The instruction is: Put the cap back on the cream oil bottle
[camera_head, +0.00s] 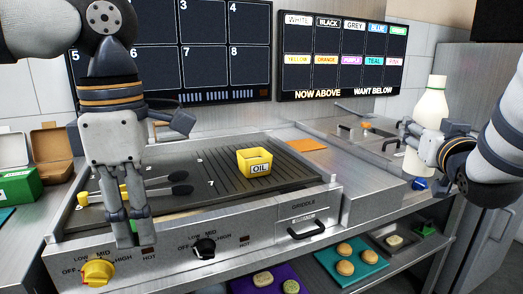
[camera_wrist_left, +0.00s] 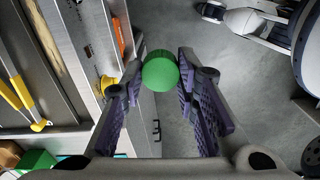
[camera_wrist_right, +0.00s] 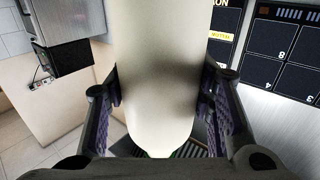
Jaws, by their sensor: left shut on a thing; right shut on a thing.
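The cream oil bottle (camera_head: 431,104) is held nearly upright at the right of the head view, its narrow top bare. My right gripper (camera_head: 412,137) is shut around its body. The bottle (camera_wrist_right: 155,75) fills the middle of the right wrist view between the fingers. My left gripper (camera_head: 128,238) points down in front of the griddle's front panel, well left of the bottle. In the left wrist view it is shut on a round green cap (camera_wrist_left: 160,70) at its fingertips.
A yellow OIL container (camera_head: 255,163) stands on the griddle (camera_head: 225,195) between my grippers. Yellow-and-black utensils (camera_head: 150,188) lie beside my left gripper. Green and brown boxes (camera_head: 20,184) stand at the far left. Trays with buns (camera_head: 365,275) sit on the shelf below.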

